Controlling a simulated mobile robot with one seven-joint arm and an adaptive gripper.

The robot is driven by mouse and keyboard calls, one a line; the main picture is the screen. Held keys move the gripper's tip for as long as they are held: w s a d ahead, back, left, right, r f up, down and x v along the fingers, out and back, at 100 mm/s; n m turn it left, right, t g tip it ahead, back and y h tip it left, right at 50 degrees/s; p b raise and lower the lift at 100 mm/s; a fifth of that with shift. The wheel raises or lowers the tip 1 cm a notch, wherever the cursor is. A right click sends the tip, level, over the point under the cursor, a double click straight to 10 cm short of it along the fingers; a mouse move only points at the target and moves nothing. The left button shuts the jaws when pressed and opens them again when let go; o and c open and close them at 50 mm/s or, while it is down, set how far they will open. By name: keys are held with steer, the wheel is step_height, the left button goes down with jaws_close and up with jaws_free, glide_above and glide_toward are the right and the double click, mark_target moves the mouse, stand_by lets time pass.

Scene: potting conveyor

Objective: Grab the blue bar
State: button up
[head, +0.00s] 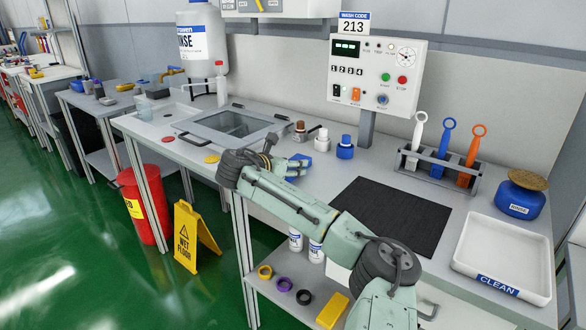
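A blue block (299,158), which looks like the blue bar, lies on the grey worktop near its middle. It is partly hidden behind my arm. My pale green arm reaches in from the lower right and bends at a dark joint over the front of the worktop. The far end of my arm folds back close to the blue block. My gripper's fingers cannot be made out there, so its opening and any contact with the block cannot be told.
A brown-capped bottle (299,133), a white bottle (322,140) and a blue bottle (345,149) stand behind the block. A sink (230,124) is left. A black mat (392,214), tool rack (437,174) and white tray (502,256) are right. A yellow bar (332,310) lies below.

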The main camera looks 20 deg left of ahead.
steer(key=c, duration=0.8)
steer(key=shift+o, duration=0.2)
